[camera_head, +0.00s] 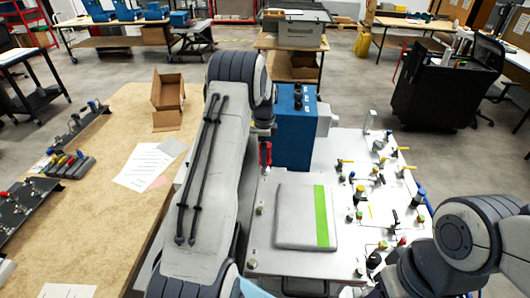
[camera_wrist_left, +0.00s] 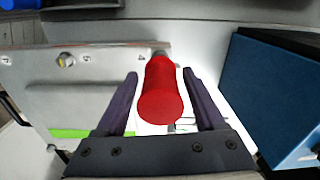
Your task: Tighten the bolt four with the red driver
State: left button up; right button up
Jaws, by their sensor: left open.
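The red driver (camera_wrist_left: 160,92) stands between the two dark fingers of my left gripper (camera_wrist_left: 160,73) in the left wrist view. The fingers are open, with a gap on both sides of the handle. In the head view the red driver (camera_head: 265,155) shows as a small red strip beside the blue box, and my left arm hides most of the gripper. A bolt head (camera_wrist_left: 66,60) sits on the metal plate in the left wrist view. I cannot tell which bolt is number four. My right gripper is out of view; only part of its arm shows at lower right.
A blue box (camera_head: 295,128) stands right beside the driver. A grey panel with a green stripe (camera_head: 321,215) lies on the metal base. Several knobs and valves cover the white board (camera_head: 345,150) at right. A wooden table (camera_head: 120,215) with papers and an open carton (camera_head: 168,95) is at left.

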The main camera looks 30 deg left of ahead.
pick_arm(q)
jog(key=n, duration=0.5)
jog(key=shift+s+n, duration=0.1)
jog(key=shift+n, duration=0.3)
grip_shut()
dwell(1.0)
jog(key=shift+a+m, duration=0.1)
jog(key=shift+m, duration=0.5)
grip_release()
jog(key=shift+d, duration=0.3)
